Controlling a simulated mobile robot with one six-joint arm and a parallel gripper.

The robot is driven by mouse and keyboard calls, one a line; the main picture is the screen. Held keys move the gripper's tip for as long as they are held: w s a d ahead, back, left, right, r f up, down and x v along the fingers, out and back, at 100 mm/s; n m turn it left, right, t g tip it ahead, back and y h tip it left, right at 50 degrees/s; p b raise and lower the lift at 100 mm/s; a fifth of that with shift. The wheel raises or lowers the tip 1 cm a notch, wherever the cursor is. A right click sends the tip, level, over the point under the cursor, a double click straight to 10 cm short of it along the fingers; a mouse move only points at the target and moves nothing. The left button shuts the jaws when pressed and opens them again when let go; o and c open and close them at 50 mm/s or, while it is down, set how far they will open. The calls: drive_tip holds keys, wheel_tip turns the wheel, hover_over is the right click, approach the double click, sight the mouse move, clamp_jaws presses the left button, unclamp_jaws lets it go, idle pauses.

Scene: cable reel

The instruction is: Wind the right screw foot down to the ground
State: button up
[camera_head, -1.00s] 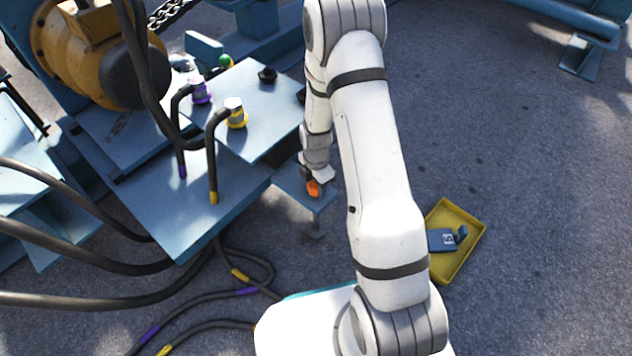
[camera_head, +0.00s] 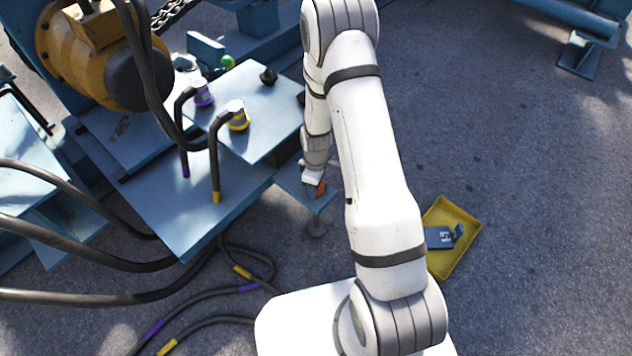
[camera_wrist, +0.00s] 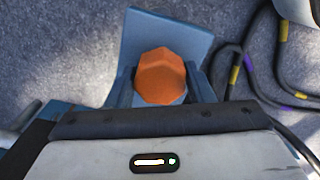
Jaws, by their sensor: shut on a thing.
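The right screw foot's orange knob (camera_wrist: 161,77) is many-sided and shows large in the wrist view. It sits over a blue bracket plate (camera_wrist: 178,30). In the head view the orange knob (camera_head: 320,188) shows beside my gripper (camera_head: 313,181), above the blue bracket (camera_head: 322,205). My gripper is shut on the knob, with a finger on each side of it in the wrist view. Below the bracket, the foot's round pad (camera_head: 316,228) shows close to the ground. Whether the pad touches the ground I cannot tell.
A yellow tray (camera_head: 437,268) with a blue numbered plate (camera_head: 440,237) lies on the ground at right. Black cables with yellow and purple bands run from the blue reel platform (camera_head: 200,225) across the ground at lower left. Open asphalt lies at right.

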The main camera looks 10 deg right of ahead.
drive_tip(key=m, duration=0.3)
drive_tip(key=shift+a+m+p, duration=0.1)
drive_tip(key=shift+m+p, duration=0.25)
drive_tip(key=shift+m, duration=0.05)
drive_tip(key=m, duration=0.3)
drive_tip(key=shift+m+p, duration=0.3)
drive_tip(key=m+p, duration=0.1)
drive_tip(key=m, duration=0.5)
drive_tip(key=shift+m, duration=0.4)
drive_tip(key=o, duration=0.9)
drive_tip(key=shift+r, duration=0.1)
wheel_tip(320, 180, up, 8)
drive_tip(key=p, duration=0.2)
drive_tip(key=shift+f+p, duration=0.2)
drive_tip(key=shift+p, duration=0.15)
